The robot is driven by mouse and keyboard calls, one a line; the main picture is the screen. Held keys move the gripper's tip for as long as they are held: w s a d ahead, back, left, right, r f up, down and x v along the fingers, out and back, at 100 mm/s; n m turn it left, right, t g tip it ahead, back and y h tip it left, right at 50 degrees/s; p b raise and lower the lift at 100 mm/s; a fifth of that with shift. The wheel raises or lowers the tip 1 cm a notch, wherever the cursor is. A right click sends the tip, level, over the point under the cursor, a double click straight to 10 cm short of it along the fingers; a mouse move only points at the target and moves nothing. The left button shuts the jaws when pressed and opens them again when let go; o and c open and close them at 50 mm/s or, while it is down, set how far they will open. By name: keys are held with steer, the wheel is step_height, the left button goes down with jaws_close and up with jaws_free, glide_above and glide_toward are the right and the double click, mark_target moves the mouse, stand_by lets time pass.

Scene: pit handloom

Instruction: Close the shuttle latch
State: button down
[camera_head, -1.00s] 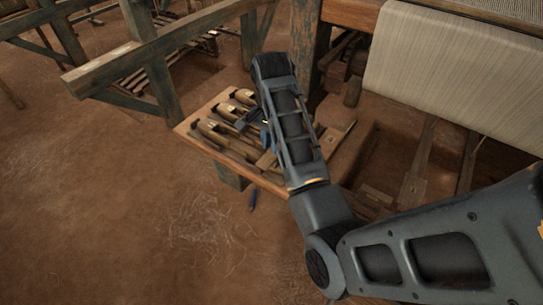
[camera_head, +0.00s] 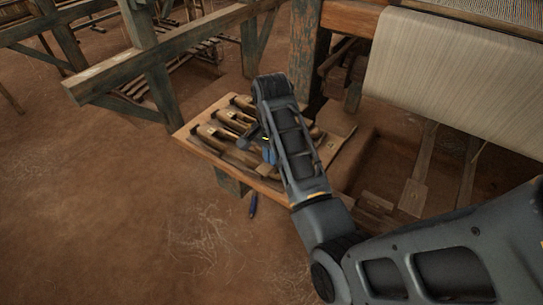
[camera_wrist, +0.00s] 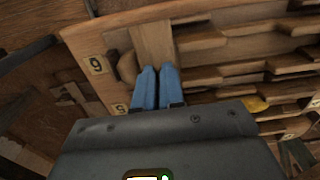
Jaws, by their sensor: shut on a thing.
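Several long brown wooden shuttles lie side by side on a low wooden board (camera_head: 182,134) in the head view. The wrist view shows wooden slats and pieces in rows, with a pale upright strip (camera_wrist: 152,40) leading down to my fingertips. A rounded wooden knob (camera_wrist: 127,68) sits just left of them. My gripper (camera_wrist: 158,78) has blue fingertips nearly together, shut on a small part they hide; I cannot tell whether it is the latch. In the head view my gripper (camera_head: 268,152) is low over the board, partly covered by my forearm.
Small number tags (camera_wrist: 97,64) mark the board's edge. A timber frame (camera_head: 170,55) stands behind.

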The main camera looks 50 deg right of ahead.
steer(key=shift+r+m+p, duration=0.15)
steer(key=shift+m+p, duration=0.15)
steer(key=shift+p, duration=0.1)
steer(key=m+p, duration=0.2)
steer(key=shift+r+m, duration=0.1)
steer(key=shift+m, duration=0.3)
steer(key=m+p, duration=0.5)
steer(key=m, duration=0.1)
steer(key=m+p, duration=0.2)
steer(key=m, duration=0.2)
steer(key=shift+f+m, duration=0.2)
steer(key=shift+m, duration=2)
steer(key=c, duration=1.5)
jaws_free()
